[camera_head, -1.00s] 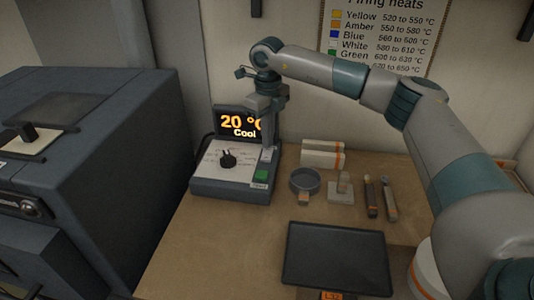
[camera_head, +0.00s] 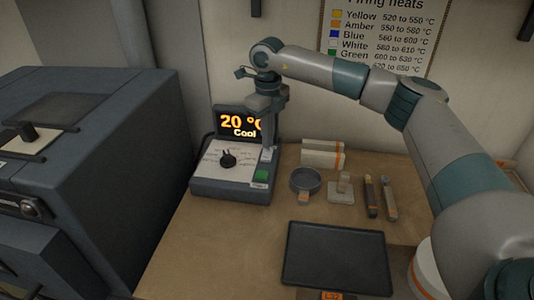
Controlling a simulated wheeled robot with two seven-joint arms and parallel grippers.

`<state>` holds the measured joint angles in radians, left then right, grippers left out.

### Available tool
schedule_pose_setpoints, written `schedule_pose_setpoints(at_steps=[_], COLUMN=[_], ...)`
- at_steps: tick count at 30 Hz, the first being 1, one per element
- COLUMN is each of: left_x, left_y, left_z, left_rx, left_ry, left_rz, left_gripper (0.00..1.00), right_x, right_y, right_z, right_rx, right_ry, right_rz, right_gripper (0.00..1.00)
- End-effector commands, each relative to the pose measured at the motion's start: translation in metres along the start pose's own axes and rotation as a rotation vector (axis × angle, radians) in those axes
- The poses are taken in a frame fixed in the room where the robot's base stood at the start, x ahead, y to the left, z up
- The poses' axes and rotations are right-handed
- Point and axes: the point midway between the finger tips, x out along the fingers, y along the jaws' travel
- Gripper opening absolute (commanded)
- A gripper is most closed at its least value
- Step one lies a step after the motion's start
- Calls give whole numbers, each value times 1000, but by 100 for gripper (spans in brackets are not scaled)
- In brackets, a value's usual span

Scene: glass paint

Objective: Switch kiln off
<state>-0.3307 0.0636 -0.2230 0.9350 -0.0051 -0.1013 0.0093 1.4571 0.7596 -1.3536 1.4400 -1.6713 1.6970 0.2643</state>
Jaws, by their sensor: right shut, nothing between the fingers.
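The kiln controller (camera_head: 207,186) stands at the back left of the bench, beside the kiln. Its display (camera_head: 238,123) reads "20 °C" and "Cool" in orange, partly hidden by my right arm. A black dial (camera_head: 228,160) sits on its white face, and a green switch (camera_head: 261,175) is at its front right corner. My right gripper (camera_head: 267,155) points down over the right side of the controller, just behind the green switch. It is shut and holds nothing. I cannot tell whether its tips touch the controller. My left gripper is not in view.
The big grey kiln (camera_head: 110,130) fills the left. Right of the controller are a round dish (camera_head: 305,179), a small block (camera_head: 341,190), two slim tools (camera_head: 371,197) and white boxes (camera_head: 322,152). A dark tray (camera_head: 335,255) lies in front. The bench between controller and tray is clear.

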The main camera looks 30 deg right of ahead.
Motion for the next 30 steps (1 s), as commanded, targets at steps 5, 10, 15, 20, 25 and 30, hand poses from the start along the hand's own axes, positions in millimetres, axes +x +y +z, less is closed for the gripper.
schedule_pose_setpoints(at_steps=[5, 10, 15, 20, 25, 30], left_x=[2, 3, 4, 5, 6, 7], left_y=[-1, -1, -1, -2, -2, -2], left_z=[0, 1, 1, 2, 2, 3], left_rx=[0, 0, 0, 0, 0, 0], left_ry=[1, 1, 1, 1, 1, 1], left_rz=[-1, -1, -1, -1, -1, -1], left_gripper=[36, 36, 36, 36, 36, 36], right_x=[3, 5, 7, 9, 11, 13], right_y=[0, 0, 0, 0, 0, 0], right_z=[0, 0, 0, 0, 0, 0], right_rx=[0, 0, 0, 0, 0, 0], right_ry=[0, 0, 0, 0, 0, 0], right_rz=[0, 0, 0, 0, 0, 0], right_gripper=[0, 0, 0, 0, 0, 0])
